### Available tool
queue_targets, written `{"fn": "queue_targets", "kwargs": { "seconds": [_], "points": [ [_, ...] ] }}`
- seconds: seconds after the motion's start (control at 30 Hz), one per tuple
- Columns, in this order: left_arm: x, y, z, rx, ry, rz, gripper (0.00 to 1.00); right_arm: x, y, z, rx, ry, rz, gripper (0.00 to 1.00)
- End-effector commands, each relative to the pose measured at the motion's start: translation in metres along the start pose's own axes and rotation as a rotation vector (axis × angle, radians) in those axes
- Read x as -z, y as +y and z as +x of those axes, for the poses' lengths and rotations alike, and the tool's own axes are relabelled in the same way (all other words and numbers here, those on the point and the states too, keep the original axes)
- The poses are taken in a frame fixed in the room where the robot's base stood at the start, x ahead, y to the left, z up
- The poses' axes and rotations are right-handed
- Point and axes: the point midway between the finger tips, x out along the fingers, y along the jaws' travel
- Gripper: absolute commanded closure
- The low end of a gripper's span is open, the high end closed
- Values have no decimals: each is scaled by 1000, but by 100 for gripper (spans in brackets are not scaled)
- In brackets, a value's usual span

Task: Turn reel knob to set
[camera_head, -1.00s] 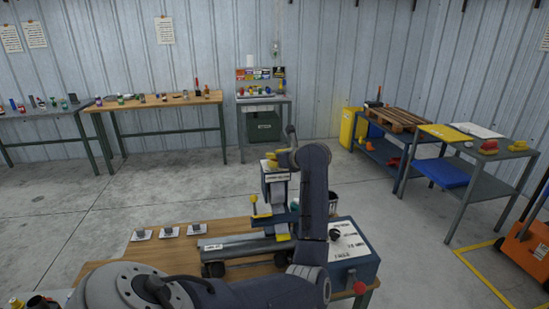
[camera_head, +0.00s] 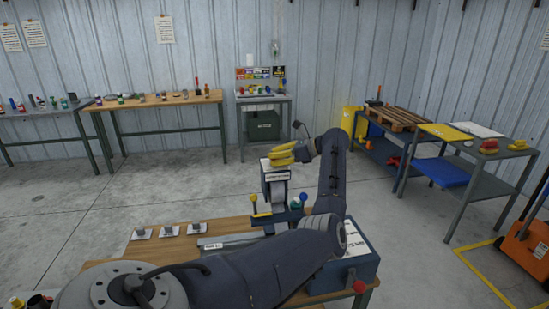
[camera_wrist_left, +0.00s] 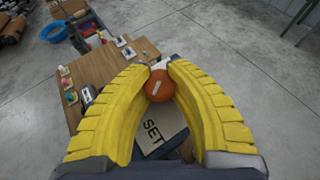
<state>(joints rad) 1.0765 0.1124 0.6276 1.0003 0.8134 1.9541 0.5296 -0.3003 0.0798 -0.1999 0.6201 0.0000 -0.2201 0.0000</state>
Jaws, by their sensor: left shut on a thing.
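The orange reel knob (camera_wrist_left: 160,86), round with a white mark, is in the left wrist view above a plate (camera_wrist_left: 163,130) lettered SET. My left gripper (camera_wrist_left: 158,66) has its two yellow fingers curved around the knob, one on each side, and is shut on it. In the head view the left gripper (camera_head: 276,156) is at the top of the upright post (camera_head: 275,183); its fingers hide the knob there. My right gripper is in neither view.
The post stands at the wooden bench (camera_head: 150,254). A lever with a yellow knob (camera_head: 254,199), a lever with a blue knob (camera_head: 303,197) and a blue control box (camera_head: 357,265) are close by. Small metal parts (camera_head: 170,230) sit on the bench's left.

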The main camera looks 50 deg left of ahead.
Motion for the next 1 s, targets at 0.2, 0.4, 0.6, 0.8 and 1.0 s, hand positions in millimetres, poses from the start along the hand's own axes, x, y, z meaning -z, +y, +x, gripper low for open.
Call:
{"fn": "queue_targets", "kwargs": {
  "seconds": [0.2,0.4,0.6,0.8,1.0],
  "points": [
    [-12,-2,-2,-87,-14,-46,100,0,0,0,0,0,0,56],
    [-12,-2,-2,-147,-15,-71,100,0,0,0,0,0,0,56],
    [-12,-2,-2,-187,-15,-88,100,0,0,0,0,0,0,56],
    [-12,-2,-2,-207,-15,-97,100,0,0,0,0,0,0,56],
    [-12,-1,-2,-213,-15,-100,100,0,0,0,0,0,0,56]
  ]
}}
